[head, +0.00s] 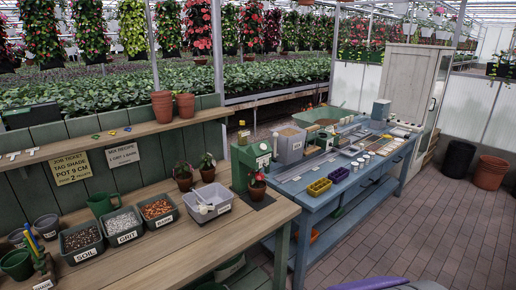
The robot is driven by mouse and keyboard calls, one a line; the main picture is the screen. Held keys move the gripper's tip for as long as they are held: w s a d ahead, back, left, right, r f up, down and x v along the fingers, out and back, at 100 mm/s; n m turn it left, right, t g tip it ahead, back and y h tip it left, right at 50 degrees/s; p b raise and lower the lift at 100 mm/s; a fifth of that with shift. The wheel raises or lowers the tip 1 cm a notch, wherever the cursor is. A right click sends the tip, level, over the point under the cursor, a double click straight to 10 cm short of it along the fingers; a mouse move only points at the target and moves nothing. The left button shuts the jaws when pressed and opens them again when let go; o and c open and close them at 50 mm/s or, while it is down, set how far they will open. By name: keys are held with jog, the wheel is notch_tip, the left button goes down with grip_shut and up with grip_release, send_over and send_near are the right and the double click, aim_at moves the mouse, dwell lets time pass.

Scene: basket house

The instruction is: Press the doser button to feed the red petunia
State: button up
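A green box-shaped device (246,158) with a small white label stands where the wooden bench meets the blue bench; it may be the doser. I cannot make out its button at this size. A small potted plant with a red bloom (257,185) stands close in front of it, at the edge of a dark mat (259,201). Two more small potted plants, one at left (183,176) and one nearer the device (207,168), stand on the wooden bench. Which is the red petunia is hard to tell.
The wooden bench (180,245) holds a grey-white tub (208,205) and labelled bins of soil (82,243), grit (122,226) and bark (158,210). The blue bench (325,202) holds trays and boxes. Brick floor (430,225) at right is clear.

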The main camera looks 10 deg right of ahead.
grip_shut()
dwell(1.4)
